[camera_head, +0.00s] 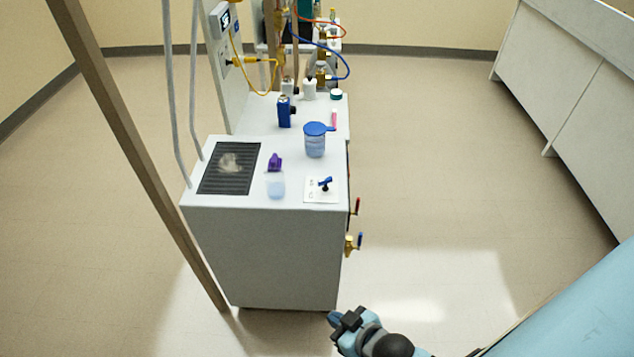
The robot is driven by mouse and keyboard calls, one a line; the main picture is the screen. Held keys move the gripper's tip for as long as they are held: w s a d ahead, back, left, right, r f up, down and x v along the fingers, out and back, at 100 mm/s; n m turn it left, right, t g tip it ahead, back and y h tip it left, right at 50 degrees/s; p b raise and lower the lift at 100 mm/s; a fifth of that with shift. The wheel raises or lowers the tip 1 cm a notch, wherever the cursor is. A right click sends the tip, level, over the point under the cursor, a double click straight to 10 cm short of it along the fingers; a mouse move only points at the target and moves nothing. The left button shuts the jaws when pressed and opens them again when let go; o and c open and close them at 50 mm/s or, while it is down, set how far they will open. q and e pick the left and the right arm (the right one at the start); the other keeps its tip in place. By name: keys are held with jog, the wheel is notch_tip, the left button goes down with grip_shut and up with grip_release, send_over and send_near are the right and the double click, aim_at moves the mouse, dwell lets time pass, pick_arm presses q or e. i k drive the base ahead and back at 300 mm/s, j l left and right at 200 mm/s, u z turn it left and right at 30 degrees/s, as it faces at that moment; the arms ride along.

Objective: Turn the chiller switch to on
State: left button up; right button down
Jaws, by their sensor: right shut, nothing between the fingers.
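The chiller (265,255) looks to be the white cabinet standing in the middle of the view. A small blue-handled switch (325,184) sits on a white plate (313,196) at the front right of its top. The handle lies at a slant; I cannot tell which position it marks. My right gripper (335,319) is low at the bottom of the view, in front of the cabinet and apart from it. It is shut and empty. My left gripper is not in view.
A brown post (130,130) stands at left. The floor at right is clear.

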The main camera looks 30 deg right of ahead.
aim_at(322, 181)
jog(key=l+z, duration=0.25)
jog(key=l, duration=0.45)
jog(key=l+z, duration=0.3)
jog(key=l, duration=0.35)
jog(key=i, duration=0.05)
